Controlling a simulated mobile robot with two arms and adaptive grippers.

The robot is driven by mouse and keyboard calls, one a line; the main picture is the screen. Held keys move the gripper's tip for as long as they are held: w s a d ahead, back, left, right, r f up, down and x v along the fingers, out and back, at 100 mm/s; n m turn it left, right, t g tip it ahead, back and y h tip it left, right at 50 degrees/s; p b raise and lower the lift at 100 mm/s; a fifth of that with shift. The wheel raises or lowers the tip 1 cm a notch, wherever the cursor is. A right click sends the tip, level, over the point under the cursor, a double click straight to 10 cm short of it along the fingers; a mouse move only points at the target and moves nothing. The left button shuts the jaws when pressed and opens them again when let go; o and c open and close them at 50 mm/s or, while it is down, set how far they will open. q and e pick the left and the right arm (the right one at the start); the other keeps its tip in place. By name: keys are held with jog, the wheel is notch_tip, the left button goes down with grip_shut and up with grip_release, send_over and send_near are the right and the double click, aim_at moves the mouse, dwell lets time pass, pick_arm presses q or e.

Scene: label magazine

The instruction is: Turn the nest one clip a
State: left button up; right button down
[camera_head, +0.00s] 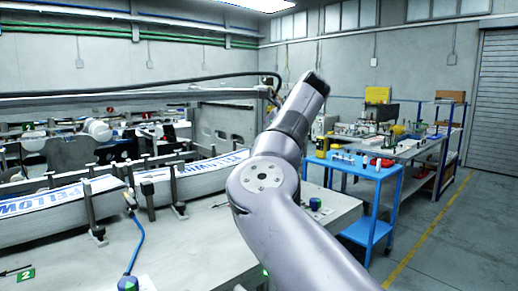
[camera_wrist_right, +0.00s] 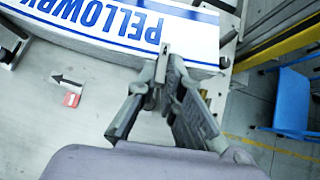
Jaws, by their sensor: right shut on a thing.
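In the right wrist view, my right gripper (camera_wrist_right: 159,88) is shut on a small grey upright clip marked A (camera_wrist_right: 163,65). The clip stands at the edge of a white label stack (camera_wrist_right: 110,22) with blue lettering, and the fingers hide its lower part. A red tag with a 1 (camera_wrist_right: 71,99) and a black arrow (camera_wrist_right: 68,79) lie on the pale bench to the left. In the head view, my right arm crosses the middle, and its gripper is hidden. My left gripper is not in view.
In the head view, two lettered stacks (camera_head: 56,200) (camera_head: 195,178) stand between dark posts on the bench. A blue hose (camera_head: 136,243) and a green 2 tag (camera_head: 25,275) lie in front.

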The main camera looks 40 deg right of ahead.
jog(key=shift+r, duration=0.1)
jog(key=c, duration=1.7)
grip_release()
jog(key=v, duration=1.2)
